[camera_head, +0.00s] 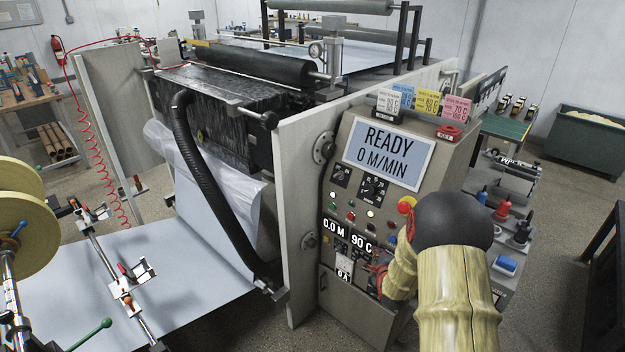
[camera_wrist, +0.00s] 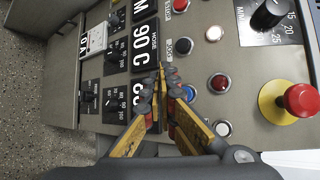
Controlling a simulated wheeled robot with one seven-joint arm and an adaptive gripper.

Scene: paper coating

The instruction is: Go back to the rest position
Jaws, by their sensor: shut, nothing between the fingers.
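My gripper (camera_wrist: 161,74) is shut and empty in the wrist view, its yellow and grey fingers meeting at the tips in front of the control panel (camera_wrist: 228,62). In the head view my gripper (camera_head: 376,273) is partly hidden by my arm, close to the lower part of the panel (camera_head: 350,207). I cannot tell whether the fingertips touch the panel. The large screen (camera_head: 390,152) reads READY, 0 M/MIN. A smaller display (camera_head: 361,243) reads 90 C; it also shows in the wrist view (camera_wrist: 144,45).
A red stop button (camera_wrist: 301,100) on a yellow base, several round buttons and black knobs surround the fingers. The coating machine's rollers (camera_head: 250,66) and pale web (camera_head: 215,220) are left of the panel. Bottles (camera_head: 502,210) stand right of my arm. Floor is open farther right.

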